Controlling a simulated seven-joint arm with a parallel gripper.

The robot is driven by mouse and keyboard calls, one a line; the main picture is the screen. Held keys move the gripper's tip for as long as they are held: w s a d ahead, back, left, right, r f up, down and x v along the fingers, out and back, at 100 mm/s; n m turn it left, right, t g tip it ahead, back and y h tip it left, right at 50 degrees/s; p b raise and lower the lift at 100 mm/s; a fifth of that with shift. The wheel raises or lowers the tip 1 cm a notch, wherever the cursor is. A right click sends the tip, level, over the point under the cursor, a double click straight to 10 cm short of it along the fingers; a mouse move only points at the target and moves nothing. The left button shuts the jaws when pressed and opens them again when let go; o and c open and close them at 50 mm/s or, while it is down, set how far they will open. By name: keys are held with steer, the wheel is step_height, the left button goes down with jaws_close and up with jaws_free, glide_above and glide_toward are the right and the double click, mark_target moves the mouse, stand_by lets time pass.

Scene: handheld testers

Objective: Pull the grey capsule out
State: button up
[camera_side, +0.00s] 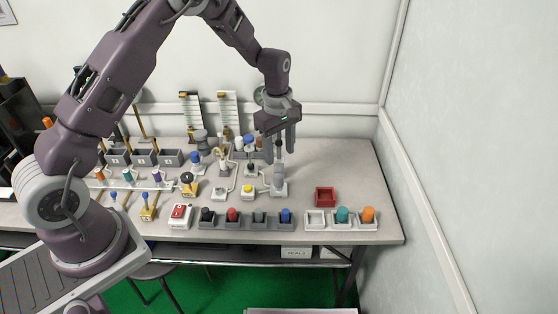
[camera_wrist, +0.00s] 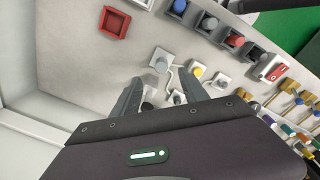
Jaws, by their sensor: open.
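An upright grey cylinder on a square light base (camera_side: 279,182) stands right of the middle of the bench and looks like the grey capsule in its holder. It also shows in the wrist view (camera_wrist: 160,62), beyond the fingertips. A grey plug (camera_side: 259,217) sits in the front row of dark holders, so I cannot be sure which one is the capsule. My gripper (camera_side: 280,155) points down above the upright cylinder, fingers apart. In the wrist view its fingers (camera_wrist: 162,88) are spread, with small fixtures visible between them.
An empty red tray (camera_side: 325,197) lies to the right. Orange (camera_side: 368,214) and teal (camera_side: 342,214) plugs sit in light holders at the front right. A yellow button (camera_side: 248,189) and a red switch box (camera_side: 181,216) are left. The bench's back right is clear.

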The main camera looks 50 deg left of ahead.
mark_target(279, 176)
steer(key=shift+n, duration=0.6)
steer(key=f, duration=1.1)
steer(key=shift+w+a+f, duration=0.2)
steer(key=shift+a+f, duration=0.1)
steer(key=shift+a, duration=0.05)
steer(key=shift+c, duration=0.4)
jaws_close()
